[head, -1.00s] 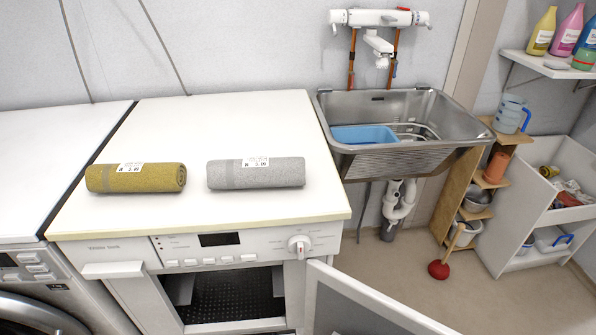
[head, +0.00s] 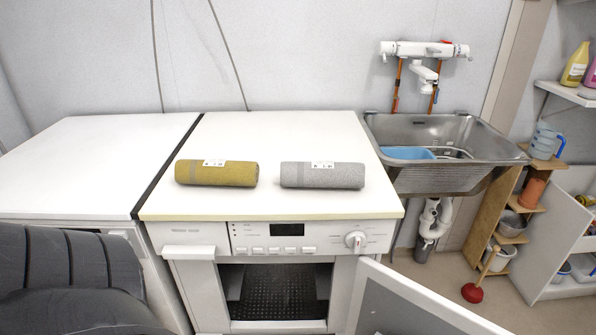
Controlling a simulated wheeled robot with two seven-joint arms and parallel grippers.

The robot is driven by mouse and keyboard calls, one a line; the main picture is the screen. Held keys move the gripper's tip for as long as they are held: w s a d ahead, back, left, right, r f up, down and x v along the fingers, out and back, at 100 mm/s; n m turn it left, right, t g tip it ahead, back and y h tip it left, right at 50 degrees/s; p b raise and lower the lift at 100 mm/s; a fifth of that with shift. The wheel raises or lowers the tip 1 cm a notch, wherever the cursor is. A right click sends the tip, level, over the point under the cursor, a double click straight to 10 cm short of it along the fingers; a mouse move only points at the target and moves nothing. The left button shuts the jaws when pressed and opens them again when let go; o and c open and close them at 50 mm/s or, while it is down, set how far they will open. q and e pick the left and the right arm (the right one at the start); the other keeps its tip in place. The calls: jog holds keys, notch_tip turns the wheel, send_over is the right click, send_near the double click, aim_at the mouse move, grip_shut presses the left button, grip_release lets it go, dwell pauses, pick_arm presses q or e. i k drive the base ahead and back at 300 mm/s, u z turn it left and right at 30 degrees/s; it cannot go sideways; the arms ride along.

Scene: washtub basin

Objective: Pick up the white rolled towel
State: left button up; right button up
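The whitish-grey rolled towel (head: 322,175) lies on the white top of the middle appliance (head: 275,135), near its front edge. It has a small white label on top. A mustard-yellow rolled towel (head: 216,173) lies to its left, with a gap between them. Both rolls lie flat, roughly parallel to the front edge. My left arm shows as a dark grey ribbed part at the lower left, but its gripper is out of view. My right gripper is not in view.
A metal sink (head: 440,150) with a blue tub (head: 408,153) adjoins on the right. The appliance door (head: 415,305) stands open at the lower right. Another white-topped appliance (head: 85,165) stands to the left. The top behind the towels is clear.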

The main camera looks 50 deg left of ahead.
aim_at(328, 174)
jog(key=k, duration=0.3)
jog(key=u, duration=1.45)
